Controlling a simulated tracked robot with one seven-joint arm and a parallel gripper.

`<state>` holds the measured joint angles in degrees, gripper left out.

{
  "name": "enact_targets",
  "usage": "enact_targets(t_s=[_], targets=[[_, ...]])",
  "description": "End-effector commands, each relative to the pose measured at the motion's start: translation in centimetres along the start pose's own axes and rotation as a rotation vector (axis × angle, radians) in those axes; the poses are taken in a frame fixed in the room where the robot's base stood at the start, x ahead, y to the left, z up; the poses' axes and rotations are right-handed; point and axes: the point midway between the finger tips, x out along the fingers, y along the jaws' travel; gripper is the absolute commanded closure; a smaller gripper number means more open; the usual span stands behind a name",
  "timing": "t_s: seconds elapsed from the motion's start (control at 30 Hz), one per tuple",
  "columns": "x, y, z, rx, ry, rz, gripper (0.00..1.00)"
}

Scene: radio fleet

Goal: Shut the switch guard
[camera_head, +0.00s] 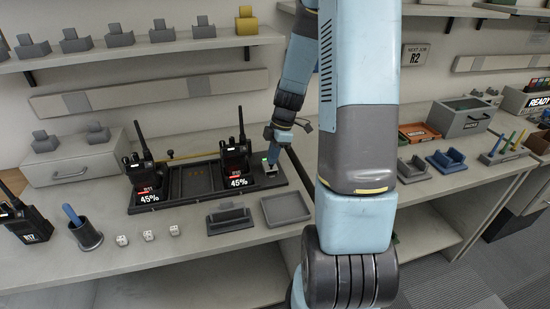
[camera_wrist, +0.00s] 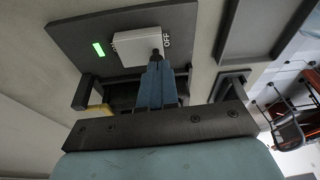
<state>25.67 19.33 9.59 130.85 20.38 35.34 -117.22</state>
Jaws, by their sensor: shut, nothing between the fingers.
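The charging bank's switch panel (camera_wrist: 70,35) fills the upper part of the wrist view. It carries a grey switch block (camera_wrist: 130,47), a small dark toggle, a lit green lamp (camera_wrist: 99,49) and the word OFF. In the head view the switch (camera_head: 269,166) is at the right end of the bank. My gripper (camera_wrist: 156,60) is shut and empty, with its blue fingertips at the block's edge by the toggle. I cannot tell whether they touch. I cannot make out the guard clearly; the fingers and dark parts around them hide some of that area.
Two radios, R11 (camera_head: 146,182) and another (camera_head: 237,160), stand in the charging bank (camera_head: 190,182), both reading 45%. A grey tray (camera_head: 286,208) and an empty cradle (camera_head: 229,219) lie in front. The shelf (camera_head: 130,52) runs above.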

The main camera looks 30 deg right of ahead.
Motion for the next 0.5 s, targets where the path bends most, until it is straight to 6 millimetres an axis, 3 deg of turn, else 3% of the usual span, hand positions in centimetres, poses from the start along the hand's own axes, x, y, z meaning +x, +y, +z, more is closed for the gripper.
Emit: enact_targets(t_s=[0.27,0.5], targets=[[-0.6,0.4,-0.2,-0.002,-0.001,0.002,1.00],[-3.4,0.2,-1.6,-0.007,-0.001,0.003,1.00]])
